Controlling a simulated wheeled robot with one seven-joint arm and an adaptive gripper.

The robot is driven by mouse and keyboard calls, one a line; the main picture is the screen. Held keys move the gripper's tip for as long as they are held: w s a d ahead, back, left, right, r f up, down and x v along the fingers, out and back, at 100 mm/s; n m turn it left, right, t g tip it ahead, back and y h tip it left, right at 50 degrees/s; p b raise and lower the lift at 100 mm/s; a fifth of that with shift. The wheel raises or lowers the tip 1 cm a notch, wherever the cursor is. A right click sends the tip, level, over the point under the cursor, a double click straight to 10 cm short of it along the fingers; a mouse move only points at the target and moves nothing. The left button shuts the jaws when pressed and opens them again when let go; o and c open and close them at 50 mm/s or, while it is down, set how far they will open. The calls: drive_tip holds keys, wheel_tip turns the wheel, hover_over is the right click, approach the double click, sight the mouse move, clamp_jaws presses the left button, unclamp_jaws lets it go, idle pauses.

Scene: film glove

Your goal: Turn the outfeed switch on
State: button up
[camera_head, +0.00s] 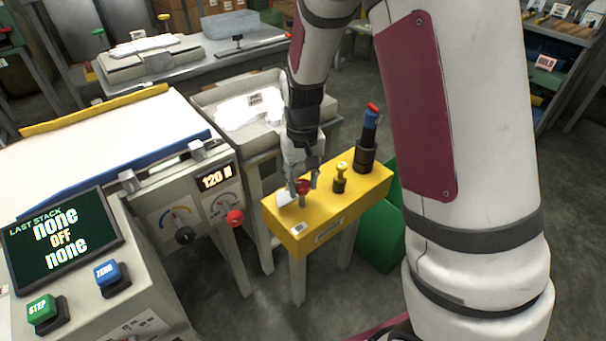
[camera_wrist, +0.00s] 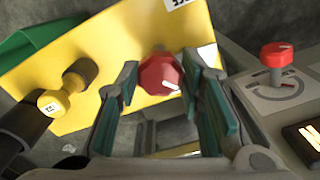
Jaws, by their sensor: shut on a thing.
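A red switch knob (camera_head: 303,186) stands on the yellow box (camera_head: 345,205), near its left end. I take it for the outfeed switch, but no readable label confirms this. My gripper (camera_head: 300,181) comes down on it from above and is shut on it. In the wrist view the red knob (camera_wrist: 158,76) sits between the green-padded fingers of my gripper (camera_wrist: 161,72). A white pointer mark on the knob points to the lower right there. The knob's stem is partly hidden.
A yellow-topped plunger (camera_head: 340,176) and a dark post with a blue and red top (camera_head: 370,135) stand on the same box. A second red knob (camera_head: 235,217) is on the machine panel to the left.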

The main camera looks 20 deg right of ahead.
drive_tip(key=m+p, duration=0.3)
drive_tip(key=m, duration=0.1)
drive_tip(key=shift+r+m, duration=0.1)
drive_tip(key=shift+m, duration=0.2)
drive_tip(key=shift+m+p, duration=0.95)
drive_tip(key=shift+m, duration=0.55)
drive_tip(key=shift+a, duration=0.1)
drive_tip(key=o, duration=1.2)
drive_tip(key=shift+c, duration=0.2)
wheel_tip(320, 180, up, 12)
